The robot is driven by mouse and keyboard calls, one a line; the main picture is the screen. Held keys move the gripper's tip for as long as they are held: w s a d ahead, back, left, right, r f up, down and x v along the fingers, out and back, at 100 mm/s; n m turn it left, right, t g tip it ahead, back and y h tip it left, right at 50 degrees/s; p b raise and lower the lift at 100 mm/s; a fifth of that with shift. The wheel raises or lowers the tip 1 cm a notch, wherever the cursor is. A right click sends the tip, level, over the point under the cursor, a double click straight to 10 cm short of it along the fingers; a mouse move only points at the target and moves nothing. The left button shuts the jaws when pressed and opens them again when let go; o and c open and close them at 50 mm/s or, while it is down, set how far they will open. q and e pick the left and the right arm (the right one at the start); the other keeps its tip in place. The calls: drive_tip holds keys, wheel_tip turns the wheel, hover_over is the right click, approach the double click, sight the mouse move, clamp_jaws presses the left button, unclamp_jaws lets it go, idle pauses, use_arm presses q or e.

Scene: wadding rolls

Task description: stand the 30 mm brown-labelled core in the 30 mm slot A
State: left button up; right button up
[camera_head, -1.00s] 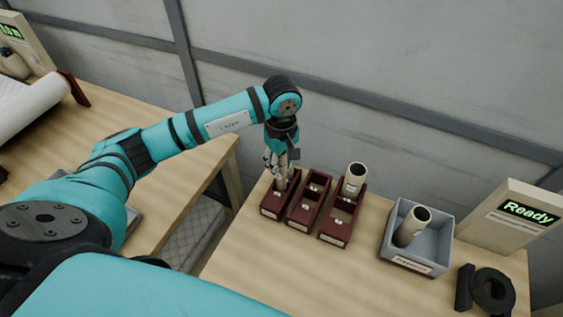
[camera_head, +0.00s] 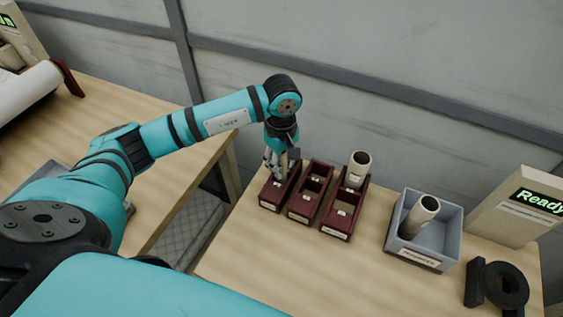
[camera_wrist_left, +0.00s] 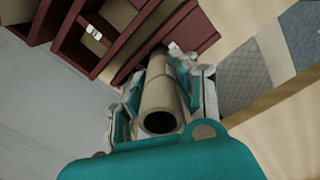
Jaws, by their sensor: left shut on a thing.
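My left gripper (camera_head: 275,172) is shut on a pale beige core (camera_wrist_left: 160,98) above the leftmost dark red rack (camera_head: 270,203). In the left wrist view the fingers clasp the core from both sides, and its open dark end faces the camera. The core's far end meets the dark red rack (camera_wrist_left: 192,37). I cannot tell how deep it sits in a slot. The brown label and the slot letters are not readable. My right gripper is not in view.
Two more dark red racks, a middle one (camera_head: 300,214) and a right one (camera_head: 337,233), stand alongside. Another core (camera_head: 359,168) stands in the right rack's back. A grey bin (camera_head: 447,246) holds a tilted core (camera_head: 420,213).

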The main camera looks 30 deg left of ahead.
use_arm(q)
drive_tip(key=o, duration=1.1)
